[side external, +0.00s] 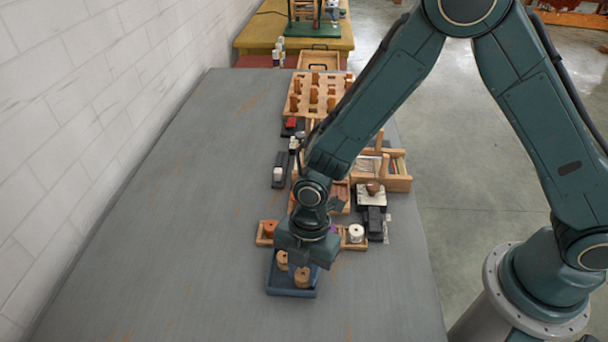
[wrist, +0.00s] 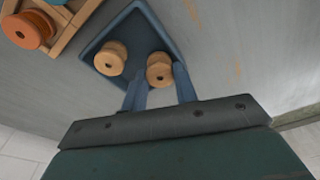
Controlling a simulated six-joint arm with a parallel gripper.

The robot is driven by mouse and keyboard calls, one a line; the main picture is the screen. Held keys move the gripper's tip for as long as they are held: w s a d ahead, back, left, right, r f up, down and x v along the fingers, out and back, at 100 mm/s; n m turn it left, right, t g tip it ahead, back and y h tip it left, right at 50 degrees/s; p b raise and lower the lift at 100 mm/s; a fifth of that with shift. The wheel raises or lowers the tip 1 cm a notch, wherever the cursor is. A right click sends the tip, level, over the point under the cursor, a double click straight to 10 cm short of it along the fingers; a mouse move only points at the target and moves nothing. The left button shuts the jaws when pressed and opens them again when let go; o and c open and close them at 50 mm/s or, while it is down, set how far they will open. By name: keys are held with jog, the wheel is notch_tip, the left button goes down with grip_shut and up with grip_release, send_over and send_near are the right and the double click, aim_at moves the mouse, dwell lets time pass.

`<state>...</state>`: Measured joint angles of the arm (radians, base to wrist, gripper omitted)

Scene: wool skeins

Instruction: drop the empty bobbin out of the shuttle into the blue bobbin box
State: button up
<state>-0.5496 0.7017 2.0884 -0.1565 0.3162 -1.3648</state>
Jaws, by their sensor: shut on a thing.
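My gripper (wrist: 158,90) is shut on a pale, bare wooden bobbin (wrist: 159,70), held between its two blue-grey fingers. The bobbin is over the blue bobbin box (wrist: 136,20); I cannot tell whether it touches the floor of the box. A second bare bobbin (wrist: 110,58) is in the box, beside the held one. In the side view, the box (side external: 290,291) is under my gripper (side external: 305,258), whose body hides the fingers. Two pale bobbins (side external: 302,277) show there, and which is held is unclear. I cannot make out the shuttle.
A wooden rack stands just behind the box, with an orange bobbin (side external: 270,229) and a white bobbin (side external: 356,233). Behind it are a dark block (side external: 375,223), wooden trays (side external: 397,183) and a pegged board (side external: 311,104). The grey table (side external: 180,225) is clear to the left.

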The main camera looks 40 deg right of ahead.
jog(key=shift+d+f, duration=0.1)
jog(key=shift+f, duration=0.35)
jog(key=o, duration=1)
jog(key=shift+c, duration=0.2)
jog(key=shift+o, duration=0.2)
jog(key=shift+s, duration=0.25)
jog(key=shift+r, duration=0.3)
jog(key=shift+c, duration=0.6)
jog(key=o, duration=0.3)
jog(key=shift+r, duration=0.3)
jog(key=shift+o, duration=0.2)
jog(key=shift+w+r, duration=0.15)
jog(key=shift+r, duration=0.65)
jog(key=shift+w+r, duration=0.1)
jog(key=shift+r, duration=2.35)
